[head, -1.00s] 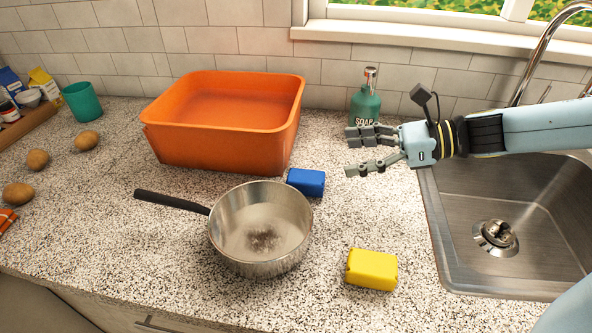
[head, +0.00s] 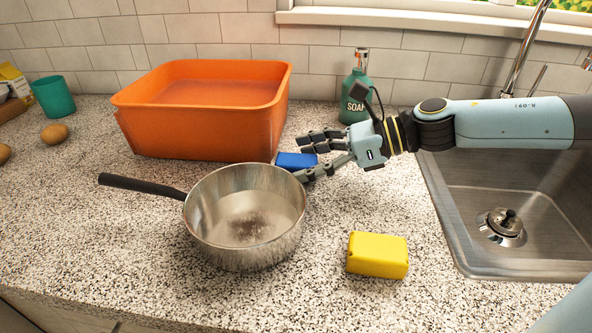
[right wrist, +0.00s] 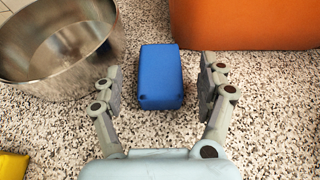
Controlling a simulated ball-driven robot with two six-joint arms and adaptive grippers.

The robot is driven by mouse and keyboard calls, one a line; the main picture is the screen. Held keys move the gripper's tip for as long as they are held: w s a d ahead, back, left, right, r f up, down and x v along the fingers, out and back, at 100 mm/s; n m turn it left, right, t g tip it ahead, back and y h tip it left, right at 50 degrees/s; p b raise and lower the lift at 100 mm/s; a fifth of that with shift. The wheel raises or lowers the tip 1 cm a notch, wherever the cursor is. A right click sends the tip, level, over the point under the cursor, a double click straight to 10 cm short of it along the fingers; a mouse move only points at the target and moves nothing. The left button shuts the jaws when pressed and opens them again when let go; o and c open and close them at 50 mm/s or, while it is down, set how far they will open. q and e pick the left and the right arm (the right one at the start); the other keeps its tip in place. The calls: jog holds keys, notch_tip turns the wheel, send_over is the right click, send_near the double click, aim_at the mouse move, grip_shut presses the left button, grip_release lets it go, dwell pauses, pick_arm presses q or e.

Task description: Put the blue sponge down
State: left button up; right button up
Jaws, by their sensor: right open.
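The blue sponge (head: 296,161) lies on the speckled counter between the orange tub and the steel pot. In the right wrist view the sponge (right wrist: 161,77) lies ahead of and between my spread fingers, with counter showing on both sides of it. My right gripper (head: 308,158) is open and empty close to the sponge, its fingers partly covering it in the head view. It also shows in the right wrist view (right wrist: 160,82). My left gripper is not in view.
The steel pot (head: 246,218) stands just left of my right fingers. The orange tub (head: 190,140) is behind. A green soap bottle (head: 357,84) stands behind my wrist. A yellow sponge (head: 377,255) lies in front, and the sink (head: 510,225) is at the right.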

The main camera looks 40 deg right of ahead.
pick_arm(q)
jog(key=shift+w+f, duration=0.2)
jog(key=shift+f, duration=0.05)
pick_arm(e)
jog(key=shift+w+a+f, duration=0.15)
jog(key=shift+w+a, duration=0.2)
jog(key=shift+w, duration=0.15)
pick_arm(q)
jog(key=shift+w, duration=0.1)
pick_arm(e)
jog(key=c, duration=1)
